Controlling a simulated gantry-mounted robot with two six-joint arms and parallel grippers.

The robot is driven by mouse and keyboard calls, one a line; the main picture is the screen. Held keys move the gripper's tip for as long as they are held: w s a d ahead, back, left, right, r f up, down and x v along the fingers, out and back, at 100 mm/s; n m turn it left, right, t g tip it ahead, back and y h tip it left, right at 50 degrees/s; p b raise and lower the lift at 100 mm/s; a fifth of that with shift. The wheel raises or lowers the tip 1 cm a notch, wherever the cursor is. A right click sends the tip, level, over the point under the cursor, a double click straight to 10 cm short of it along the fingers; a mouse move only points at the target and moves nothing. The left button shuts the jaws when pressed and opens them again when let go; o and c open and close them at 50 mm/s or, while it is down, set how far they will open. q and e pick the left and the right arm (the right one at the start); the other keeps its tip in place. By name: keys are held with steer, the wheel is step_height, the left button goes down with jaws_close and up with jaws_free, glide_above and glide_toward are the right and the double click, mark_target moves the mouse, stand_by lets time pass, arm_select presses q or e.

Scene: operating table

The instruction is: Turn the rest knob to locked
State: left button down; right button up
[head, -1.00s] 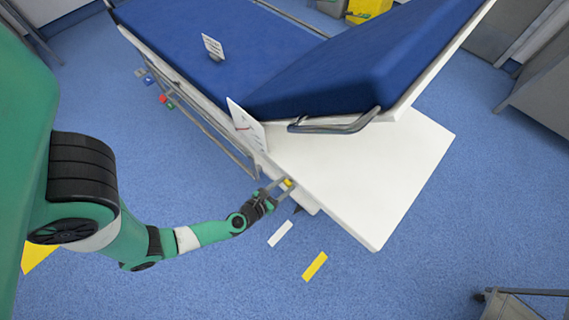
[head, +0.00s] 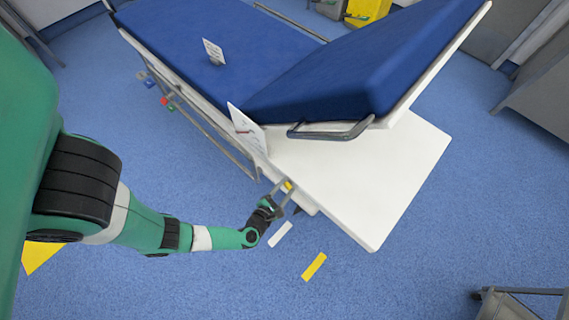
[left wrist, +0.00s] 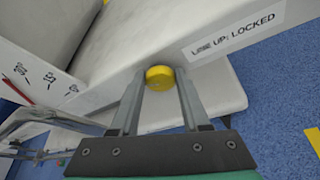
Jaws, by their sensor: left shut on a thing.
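The yellow rest knob (head: 289,186) sits on the side edge of the white board at the near end of the operating table. In the left wrist view the knob (left wrist: 160,76) lies between the tips of my two grey fingers. My left gripper (head: 283,191) is shut on it. A white label (left wrist: 236,36) next to the knob ends in "UP: LOCKED"; its first word is hard to read. I cannot tell which way the knob's mark points. My right gripper is not in view.
The white board (head: 370,190) extends right of the knob, below the raised blue cushion (head: 350,65). A metal side rail (head: 215,140) and an upright white card (head: 246,129) are near my gripper. The floor by my arm holds only flat white and yellow markings.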

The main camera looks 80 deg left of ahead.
arm_select(q)
steer(key=shift+w+d+f+m+y+b, duration=0.1)
steer(key=shift+m+y+b, duration=0.15)
steer(key=shift+m, duration=0.25)
steer(key=shift+d+f+m+y+b, duration=0.1)
steer(key=shift+m+y, duration=0.25)
steer(key=shift+m, duration=0.15)
steer(key=m+y+b, duration=0.1)
steer(key=m+b, duration=0.1)
steer(key=m, duration=0.1)
steer(key=shift+f+y, duration=0.15)
steer(key=shift+y, duration=0.25)
steer(key=shift+m+y, duration=0.7)
steer(key=shift+m, duration=0.9)
steer(key=shift+c, duration=1.9)
jaws_free()
steer(key=v, duration=1.1)
steer(key=shift+d, duration=0.25)
